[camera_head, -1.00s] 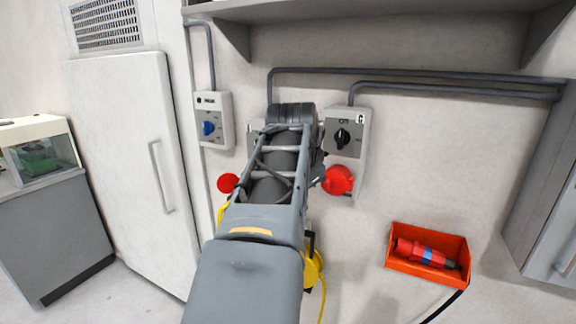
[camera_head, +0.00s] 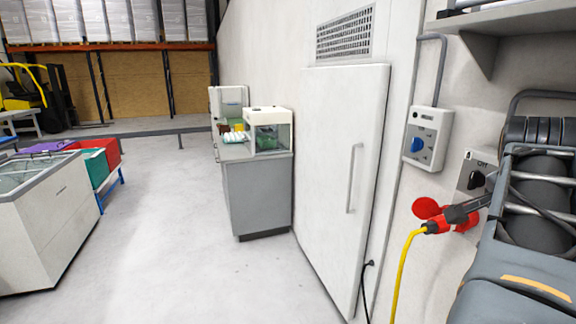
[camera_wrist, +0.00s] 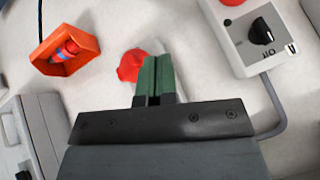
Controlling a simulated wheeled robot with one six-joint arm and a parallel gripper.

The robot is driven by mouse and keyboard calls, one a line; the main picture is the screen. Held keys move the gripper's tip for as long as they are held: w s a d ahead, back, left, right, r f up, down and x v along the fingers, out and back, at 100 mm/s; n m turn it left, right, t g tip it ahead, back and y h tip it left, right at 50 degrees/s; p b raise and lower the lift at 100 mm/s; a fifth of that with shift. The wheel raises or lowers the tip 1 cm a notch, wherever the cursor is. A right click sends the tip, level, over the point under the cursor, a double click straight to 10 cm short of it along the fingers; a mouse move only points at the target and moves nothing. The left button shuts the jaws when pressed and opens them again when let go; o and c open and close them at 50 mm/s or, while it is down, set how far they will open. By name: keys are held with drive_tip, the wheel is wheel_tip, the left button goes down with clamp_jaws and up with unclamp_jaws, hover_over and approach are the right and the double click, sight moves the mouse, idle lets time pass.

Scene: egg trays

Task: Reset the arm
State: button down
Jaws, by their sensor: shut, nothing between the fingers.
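My gripper (camera_wrist: 153,78) shows in the wrist view as two green fingers pressed together, with nothing between them. Its tips are in front of the pale wall, just beside a red socket cover (camera_wrist: 128,65) in the picture; whether they touch it cannot be told. In the head view my grey arm (camera_head: 525,265) stands at the right edge, raised in front of the wall.
A white door (camera_head: 340,170) and grey cabinet (camera_head: 258,195) stand farther left. Open floor lies left.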

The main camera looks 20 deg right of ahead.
drive_tip(key=w+a+f+n+t+y, duration=0.1)
drive_tip(key=w+a+f+n+y, duration=0.1)
drive_tip(key=w+a+f+n, duration=0.45)
drive_tip(key=w+a+f+n+t+y, duration=0.1)
drive_tip(key=w+a+f+n, duration=0.25)
drive_tip(key=f, duration=0.55)
drive_tip(key=a+f+n+y, duration=0.1)
drive_tip(key=a+f+n, duration=0.2)
drive_tip(key=a, duration=0.4)
drive_tip(key=a+f+n+y, duration=0.1)
drive_tip(key=a+f+n, duration=0.2)
drive_tip(key=a, duration=0.3)
drive_tip(key=a+f+n+y+p, duration=0.1)
drive_tip(key=a+f+n+y, duration=0.1)
drive_tip(key=a+f+n, duration=0.2)
drive_tip(key=a, duration=0.3)
drive_tip(key=shift+s+a+g, duration=0.15)
drive_tip(key=shift+a+g, duration=0.15)
